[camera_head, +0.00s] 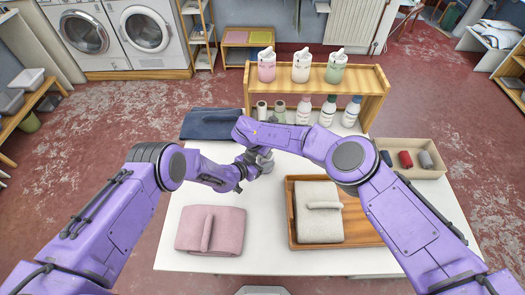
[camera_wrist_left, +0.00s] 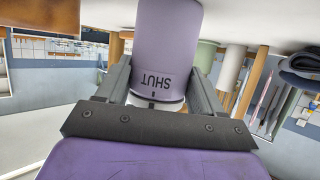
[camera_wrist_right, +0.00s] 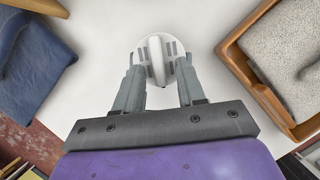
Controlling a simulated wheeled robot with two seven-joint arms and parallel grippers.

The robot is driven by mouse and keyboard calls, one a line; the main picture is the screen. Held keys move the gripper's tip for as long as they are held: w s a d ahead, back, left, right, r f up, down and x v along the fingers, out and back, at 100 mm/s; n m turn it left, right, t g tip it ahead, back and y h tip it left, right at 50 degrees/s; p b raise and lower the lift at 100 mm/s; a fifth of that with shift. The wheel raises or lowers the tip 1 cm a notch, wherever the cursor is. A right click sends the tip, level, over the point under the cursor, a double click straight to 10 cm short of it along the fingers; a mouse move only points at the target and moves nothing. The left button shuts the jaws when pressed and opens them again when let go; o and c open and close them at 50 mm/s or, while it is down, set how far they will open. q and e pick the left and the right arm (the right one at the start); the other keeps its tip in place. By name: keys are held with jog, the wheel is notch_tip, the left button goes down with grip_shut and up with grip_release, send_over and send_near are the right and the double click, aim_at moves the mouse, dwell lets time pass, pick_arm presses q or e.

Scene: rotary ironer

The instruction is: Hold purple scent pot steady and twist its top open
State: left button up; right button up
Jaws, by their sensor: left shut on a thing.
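The purple scent pot (camera_wrist_left: 167,40) stands between the fingers of my left gripper (camera_wrist_left: 160,88), which is shut on its body. This view is upside down; the pot bears the word SHUT beside a small dark mark, next to its white top. In the right wrist view the white round top (camera_wrist_right: 157,55) shows a raised ridge and dark slots. My right gripper (camera_wrist_right: 158,66) points down at it, one finger on each side; contact is not clear. In the head view my left gripper (camera_head: 246,170) is at the pot, which my right arm and gripper mostly hide.
A wooden shelf (camera_head: 318,88) with bottles and pots stands behind. A wooden tray (camera_head: 366,232) with a grey towel (camera_head: 318,212) lies right, a pink towel (camera_head: 210,230) front left, dark blue cloth (camera_head: 208,124) back left. A box (camera_head: 430,171) is far right. The front middle table is clear.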

grip_shut()
jog(key=shift+n, duration=0.3)
jog(key=n, duration=0.1)
jog(key=n+y, duration=0.1)
jog(key=shift+s+d+n, duration=0.2)
jog(key=shift+d+n, duration=0.15)
jog(key=shift+n, duration=0.05)
jog(key=n, duration=0.1)
jog(key=n+y, duration=0.1)
jog(key=n, duration=0.1)
jog(key=shift+d+n+t+y, duration=0.3)
jog(key=n, duration=0.1)
jog(key=n+y, duration=0.1)
jog(key=n, duration=0.1)
jog(key=shift+d, duration=0.3)
pick_arm(q)
jog(key=shift+a, duration=0.1)
pick_arm(e)
jog(key=shift+w+d+n+g+y, duration=0.15)
jog(key=shift+n+y, duration=0.1)
jog(key=shift+n, duration=0.4)
jog(key=shift+s+n+g+y, duration=0.1)
jog(key=shift+n+y, duration=0.1)
jog(key=shift+n, duration=0.4)
jog(key=shift+w+d+n+g+y, duration=0.15)
jog(key=shift+n+y, duration=0.1)
jog(key=shift+n, duration=0.4)
pick_arm(q)
jog(key=shift+w, duration=0.1)
